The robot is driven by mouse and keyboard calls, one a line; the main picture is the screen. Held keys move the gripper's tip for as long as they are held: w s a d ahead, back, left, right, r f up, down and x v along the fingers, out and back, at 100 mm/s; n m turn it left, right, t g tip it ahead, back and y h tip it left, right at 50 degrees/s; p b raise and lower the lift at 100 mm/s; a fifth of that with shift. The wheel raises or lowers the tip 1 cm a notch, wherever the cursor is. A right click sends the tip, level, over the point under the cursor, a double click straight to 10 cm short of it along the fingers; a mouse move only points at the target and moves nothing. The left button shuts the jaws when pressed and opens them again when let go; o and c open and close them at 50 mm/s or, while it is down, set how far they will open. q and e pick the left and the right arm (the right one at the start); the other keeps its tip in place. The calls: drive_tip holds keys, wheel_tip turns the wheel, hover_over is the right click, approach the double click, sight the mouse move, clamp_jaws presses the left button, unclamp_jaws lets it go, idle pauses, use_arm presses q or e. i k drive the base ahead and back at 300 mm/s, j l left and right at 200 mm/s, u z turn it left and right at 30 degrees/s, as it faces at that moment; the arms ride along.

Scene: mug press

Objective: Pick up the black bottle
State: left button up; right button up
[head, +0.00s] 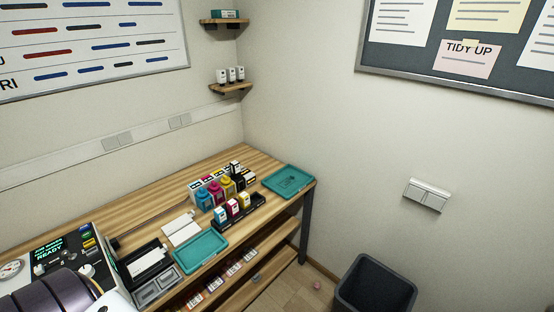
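A row of ink bottles stands near the back right of the wooden table (170,207): cyan (203,200), magenta (216,193), yellow (228,187) and a black bottle (240,180) at the right end. The black bottle is small in view and partly crowded by a dark item with a white label just behind it. Smaller white-labelled cartridges (233,207) stand in a black holder in front of the row. Neither my left nor my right gripper is in view.
A teal tray (290,180) lies at the table's right end, another teal tray (201,252) at the front edge. A machine with a lit READY screen (52,247) stands at left. A dark bin (375,287) is on the floor at right. Lower shelves sit under the table.

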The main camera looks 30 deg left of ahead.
sight(234, 167)
drive_tip(key=u, duration=1.3)
